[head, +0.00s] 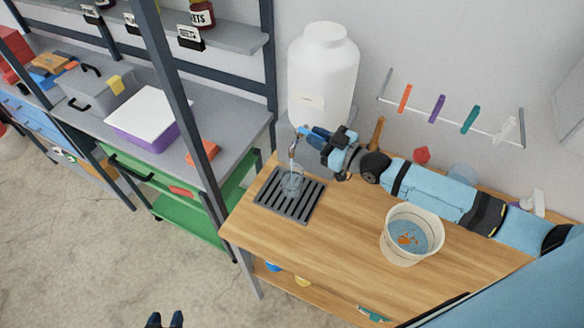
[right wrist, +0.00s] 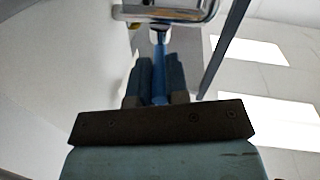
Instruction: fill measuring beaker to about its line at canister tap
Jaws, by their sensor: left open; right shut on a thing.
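The white canister (head: 322,85) stands at the back of the wooden table, with its metal tap (head: 293,149) at its lower front. A thin clear stream seems to run from the tap into the clear measuring beaker (head: 292,183), which stands upright on the dark slatted drip tray (head: 301,209). The beaker's line and water level are too small to read. My right gripper (head: 318,135) is shut on the blue tap lever (head: 305,130); the lever also shows between the fingers in the right wrist view (right wrist: 159,70). My left gripper (head: 165,321) is open and empty over the floor, away from the table.
A bucket (head: 396,250) with blue water and orange shapes stands right of the drip tray, below my right arm. A rail (head: 452,122) with coloured clips hangs on the wall. A shelf unit (head: 185,105) stands left. The table's front left is clear.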

